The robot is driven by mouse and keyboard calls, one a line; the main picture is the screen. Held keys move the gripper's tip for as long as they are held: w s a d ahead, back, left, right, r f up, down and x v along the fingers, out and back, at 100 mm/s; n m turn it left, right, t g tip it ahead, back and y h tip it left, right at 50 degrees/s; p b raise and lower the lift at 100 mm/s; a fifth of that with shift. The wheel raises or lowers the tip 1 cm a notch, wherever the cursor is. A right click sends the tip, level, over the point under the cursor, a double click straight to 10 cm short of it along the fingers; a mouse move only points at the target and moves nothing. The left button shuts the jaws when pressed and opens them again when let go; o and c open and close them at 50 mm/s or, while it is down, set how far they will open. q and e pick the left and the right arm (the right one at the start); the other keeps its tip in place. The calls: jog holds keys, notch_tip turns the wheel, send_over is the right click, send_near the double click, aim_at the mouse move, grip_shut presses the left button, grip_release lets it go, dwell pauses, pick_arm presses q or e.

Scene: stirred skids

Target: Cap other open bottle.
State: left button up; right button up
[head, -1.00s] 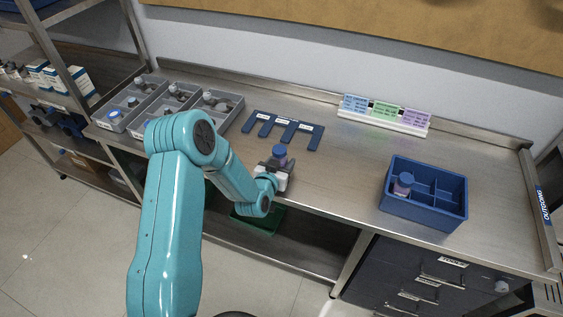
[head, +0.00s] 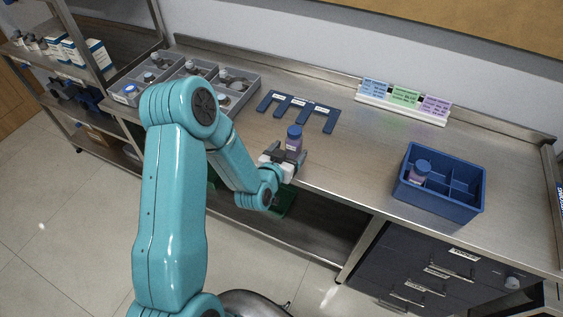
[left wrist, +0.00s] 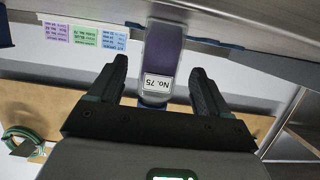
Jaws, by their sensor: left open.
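A small purple bottle (head: 293,146) with a blue cap (head: 294,131) on top stands upright near the bench's front edge. My left gripper (head: 285,158) is open, with its fingers on either side of this bottle. In the left wrist view, which is upside down, the bottle (left wrist: 158,55) with a "No. 75" label shows between the spread fingers of the gripper (left wrist: 160,72), with gaps on both sides. A second purple bottle with a blue top (head: 419,173) stands in the left part of a blue divided crate (head: 440,204). My right gripper is not in view.
Grey divided trays (head: 243,96) with small items stand at the back left. A dark blue slotted rack (head: 300,103) lies behind the bottle. Coloured label cards (head: 404,97) stand along the wall. The steel bench (head: 350,165) is clear between bottle and crate.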

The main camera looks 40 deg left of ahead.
pick_arm(q)
jog(key=b+v, duration=0.1)
jog(key=v, duration=0.5)
jog(key=shift+s, duration=0.2)
jog(key=shift+d, duration=0.1)
jog(key=d+f+g+h, duration=0.1)
jog(key=d+f, duration=0.1)
jog(key=s+d+f+g, duration=0.1)
jog(key=d+f, duration=0.1)
jog(key=d+f+g+h, duration=0.1)
jog(key=f, duration=0.2)
jog(key=shift+s+d+h, duration=0.2)
jog(key=shift+d+h, duration=0.1)
jog(key=shift+d, duration=0.1)
jog(key=s+d+f+g+h, duration=0.4)
jog(key=s+d+f+g, duration=0.6)
jog(key=s+d, duration=0.5)
notch_tip(320, 180, down, 2)
jog(key=shift+s+f+m+g+h, duration=0.3)
jog(key=shift+s+g, duration=0.1)
jog(key=shift+s, duration=0.4)
